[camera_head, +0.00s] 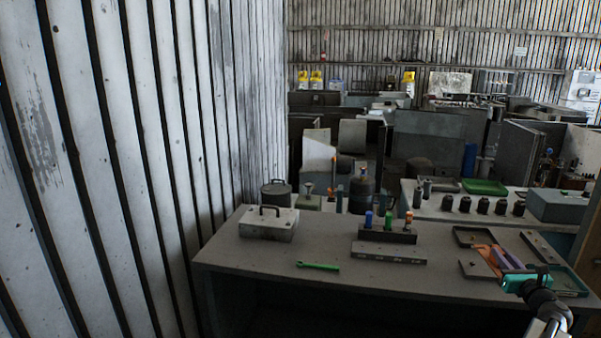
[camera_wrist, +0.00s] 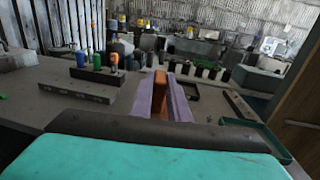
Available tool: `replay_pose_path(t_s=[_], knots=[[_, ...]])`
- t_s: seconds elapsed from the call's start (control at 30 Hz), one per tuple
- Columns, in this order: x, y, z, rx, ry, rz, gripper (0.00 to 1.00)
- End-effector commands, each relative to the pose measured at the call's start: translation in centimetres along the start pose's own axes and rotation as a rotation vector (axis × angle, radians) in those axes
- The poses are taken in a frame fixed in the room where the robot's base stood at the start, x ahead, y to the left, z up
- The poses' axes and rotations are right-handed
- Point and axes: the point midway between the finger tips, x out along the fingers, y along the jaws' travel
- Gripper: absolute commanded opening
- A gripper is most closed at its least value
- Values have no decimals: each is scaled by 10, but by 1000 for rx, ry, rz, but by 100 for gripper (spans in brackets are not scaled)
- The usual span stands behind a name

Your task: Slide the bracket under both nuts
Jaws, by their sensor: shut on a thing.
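My gripper (camera_head: 494,258) is low over the right end of the workbench in the head view, its teal body at the lower right. Its purple fingers reach away from the camera in the wrist view (camera_wrist: 176,97) and are shut on an upright orange piece (camera_wrist: 159,94). This piece appears to be the bracket; it also shows in the head view (camera_head: 486,254). Its far end and underside are hidden, and I cannot tell whether it touches the bench. I cannot make out the two nuts or the blower housing in either view.
On the bench (camera_head: 300,249) are a grey handled box (camera_head: 268,226), a green wrench (camera_head: 318,266), a holed bar (camera_head: 389,253) and a rack (camera_head: 386,236) of coloured-handled tools. Trays, one dark (camera_head: 470,229), and another bar (camera_head: 541,246) lie near my gripper. The bench's front middle is clear.

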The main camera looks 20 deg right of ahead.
Motion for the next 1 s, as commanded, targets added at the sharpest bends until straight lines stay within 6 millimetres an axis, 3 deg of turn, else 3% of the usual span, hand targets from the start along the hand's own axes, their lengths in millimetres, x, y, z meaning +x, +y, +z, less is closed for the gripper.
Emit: replay_pose_path(t_s=[0.27,0.63,1.0], knots=[[25,72,-8,-2,4,121,0],[53,211,-24,-8,10,356,0],[54,347,-38,-11,12,590,0]])
